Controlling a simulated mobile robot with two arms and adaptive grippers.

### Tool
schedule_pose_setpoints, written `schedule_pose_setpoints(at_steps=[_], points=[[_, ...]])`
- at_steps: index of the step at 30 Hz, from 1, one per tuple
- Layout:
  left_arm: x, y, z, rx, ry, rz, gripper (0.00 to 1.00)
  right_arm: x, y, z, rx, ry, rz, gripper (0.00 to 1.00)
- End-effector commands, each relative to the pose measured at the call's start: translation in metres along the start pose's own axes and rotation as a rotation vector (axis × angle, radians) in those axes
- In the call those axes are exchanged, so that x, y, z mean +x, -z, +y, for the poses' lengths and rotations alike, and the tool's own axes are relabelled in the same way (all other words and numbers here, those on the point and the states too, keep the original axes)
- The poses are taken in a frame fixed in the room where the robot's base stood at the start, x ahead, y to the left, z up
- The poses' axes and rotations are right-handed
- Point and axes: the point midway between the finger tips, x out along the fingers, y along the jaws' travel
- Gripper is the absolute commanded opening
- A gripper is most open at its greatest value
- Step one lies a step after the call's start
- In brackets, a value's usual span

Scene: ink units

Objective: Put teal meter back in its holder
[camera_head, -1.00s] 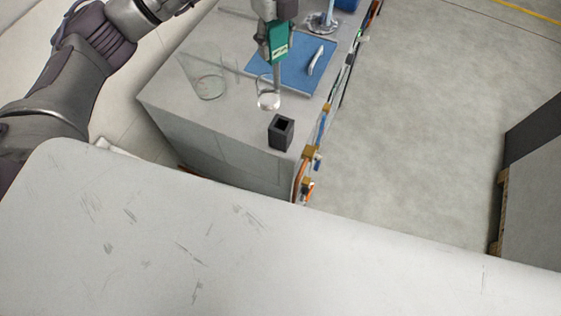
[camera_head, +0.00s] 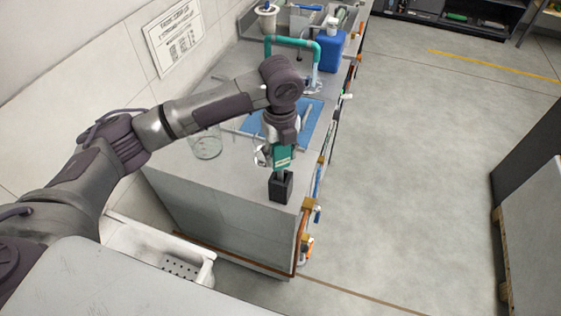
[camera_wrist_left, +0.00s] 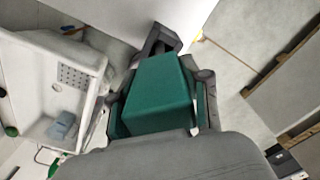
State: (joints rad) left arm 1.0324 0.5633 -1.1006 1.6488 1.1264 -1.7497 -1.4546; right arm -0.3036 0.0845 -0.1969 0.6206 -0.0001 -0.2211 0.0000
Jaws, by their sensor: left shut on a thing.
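The teal meter (camera_head: 283,157) is held by my left gripper (camera_head: 280,146), which points down over the counter. In the left wrist view the meter (camera_wrist_left: 158,95) fills the space between the fingers of my left gripper (camera_wrist_left: 160,100). The dark holder (camera_wrist_left: 158,40) shows just beyond it, partly hidden by the meter. My right gripper is not in view.
A glass beaker (camera_head: 206,146) stands left of the gripper. A small glass is partly hidden beside the gripper. A blue mat (camera_head: 311,112) lies behind. Coloured fittings line the counter's right edge.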

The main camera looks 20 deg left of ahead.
Motion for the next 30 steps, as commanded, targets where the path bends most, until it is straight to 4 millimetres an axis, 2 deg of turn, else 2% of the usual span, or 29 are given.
schedule_pose_setpoints(at_steps=[4, 12, 22, 23, 27, 30], points=[[0.009, 0.000, 0.000, -0.001, -0.001, 0.001, 0.10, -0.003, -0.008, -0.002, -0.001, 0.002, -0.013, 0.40], [0.043, 0.001, 0.000, 0.000, -0.001, 0.001, 0.10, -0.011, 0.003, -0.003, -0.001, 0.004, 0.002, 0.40], [0.047, 0.000, 0.000, 0.000, 0.001, 0.000, 0.10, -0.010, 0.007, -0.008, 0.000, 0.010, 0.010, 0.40], [0.048, 0.000, 0.000, 0.000, 0.000, 0.000, 0.49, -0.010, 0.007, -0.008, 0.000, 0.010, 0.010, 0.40], [0.048, 0.000, 0.000, 0.000, 0.001, 0.000, 0.72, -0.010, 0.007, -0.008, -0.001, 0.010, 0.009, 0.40], [0.048, 0.000, 0.000, 0.000, 0.000, 0.000, 0.72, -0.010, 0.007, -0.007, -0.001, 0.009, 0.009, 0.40]])
